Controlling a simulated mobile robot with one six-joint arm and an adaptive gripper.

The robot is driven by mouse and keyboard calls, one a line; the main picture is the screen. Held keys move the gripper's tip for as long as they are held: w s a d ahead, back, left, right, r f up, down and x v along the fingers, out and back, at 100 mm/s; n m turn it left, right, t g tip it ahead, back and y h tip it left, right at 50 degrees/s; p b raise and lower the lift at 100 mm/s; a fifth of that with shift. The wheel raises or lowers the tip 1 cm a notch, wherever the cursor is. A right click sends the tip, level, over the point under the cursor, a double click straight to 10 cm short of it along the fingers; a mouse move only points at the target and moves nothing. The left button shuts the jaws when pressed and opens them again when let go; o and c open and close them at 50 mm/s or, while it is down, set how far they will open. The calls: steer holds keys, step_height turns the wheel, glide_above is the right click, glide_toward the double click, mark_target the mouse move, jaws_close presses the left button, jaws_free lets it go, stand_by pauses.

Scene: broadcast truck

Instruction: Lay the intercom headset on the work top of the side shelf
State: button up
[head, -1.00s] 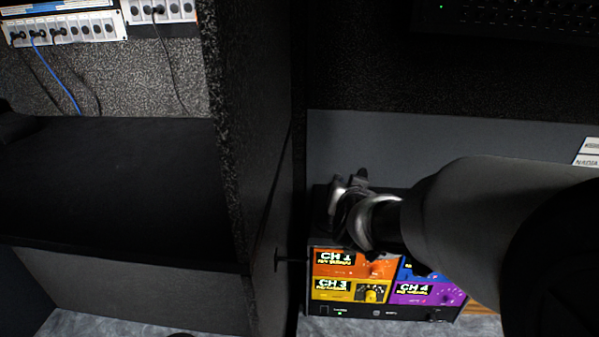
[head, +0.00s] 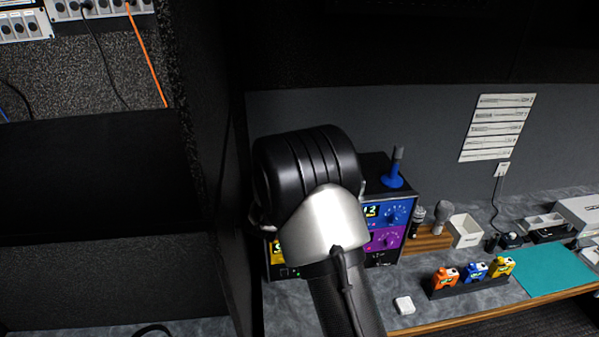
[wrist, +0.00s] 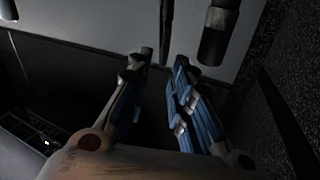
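I cannot make out the intercom headset for certain in either view. A black curved loop (head: 152,329) at the lower left edge of the head view is cut off, and I cannot tell what it is. In the head view my arm hides the gripper.
A dark partition (head: 205,150) stands between the left bay and the counter. The intercom box (head: 385,215), with a blue-based antenna-like piece (head: 393,178) on top, is partly behind my arm.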

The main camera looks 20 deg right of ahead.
steer(key=p+x, duration=0.1)
steer(key=x, duration=0.7)
steer(key=shift+w+p, duration=0.2)
steer(key=shift+p, duration=0.2)
steer(key=shift+s+a+r, duration=0.1)
steer(key=shift+c, duration=0.4)
jaws_close()
